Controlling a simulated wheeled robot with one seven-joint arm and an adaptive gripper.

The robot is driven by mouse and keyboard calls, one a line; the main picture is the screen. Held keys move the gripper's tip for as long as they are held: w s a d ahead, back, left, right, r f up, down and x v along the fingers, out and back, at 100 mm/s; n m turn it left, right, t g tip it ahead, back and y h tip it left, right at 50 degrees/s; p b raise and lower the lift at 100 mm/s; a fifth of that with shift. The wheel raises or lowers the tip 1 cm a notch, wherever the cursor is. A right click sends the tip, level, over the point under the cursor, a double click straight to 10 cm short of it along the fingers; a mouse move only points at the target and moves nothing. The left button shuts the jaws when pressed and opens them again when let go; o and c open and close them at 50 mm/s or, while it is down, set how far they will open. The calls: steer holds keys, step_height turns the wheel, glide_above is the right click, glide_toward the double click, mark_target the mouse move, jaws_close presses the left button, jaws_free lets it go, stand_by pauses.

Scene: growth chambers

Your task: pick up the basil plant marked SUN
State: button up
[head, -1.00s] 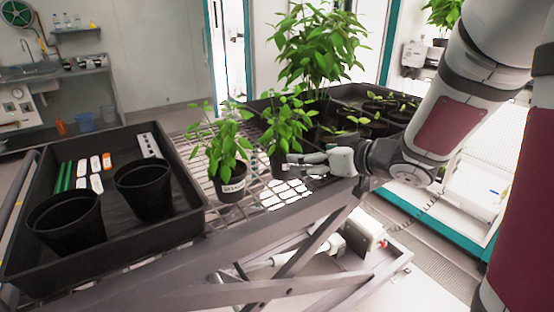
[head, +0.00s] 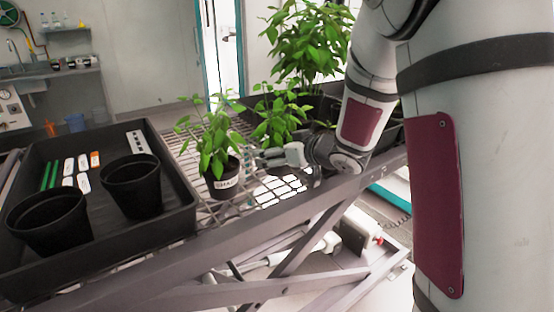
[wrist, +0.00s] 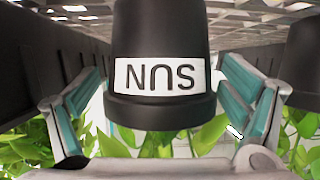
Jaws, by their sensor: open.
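The basil plant marked SUN (head: 278,122) stands on the mesh bench top, behind and right of the basil plant marked SHADE (head: 217,148). In the wrist view its black pot (wrist: 158,40) appears upside down, with the white SUN label facing the camera. My gripper (head: 270,158) is at the SUN plant's pot, hiding much of it in the head view. In the wrist view my open gripper (wrist: 160,84) has one finger on each side of the pot. Gaps show beside the pot; contact is not visible.
A black tray (head: 185,212) with two empty pots (head: 132,185) and plant tags lies at left. The SHADE plant stands close to my gripper's left. A taller plant (head: 308,45) stands behind. In the wrist view another dark pot (wrist: 300,60) is at right.

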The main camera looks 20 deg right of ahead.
steer(key=c, duration=1.3)
steer(key=shift+r, duration=0.1)
steer(key=shift+c, duration=0.5)
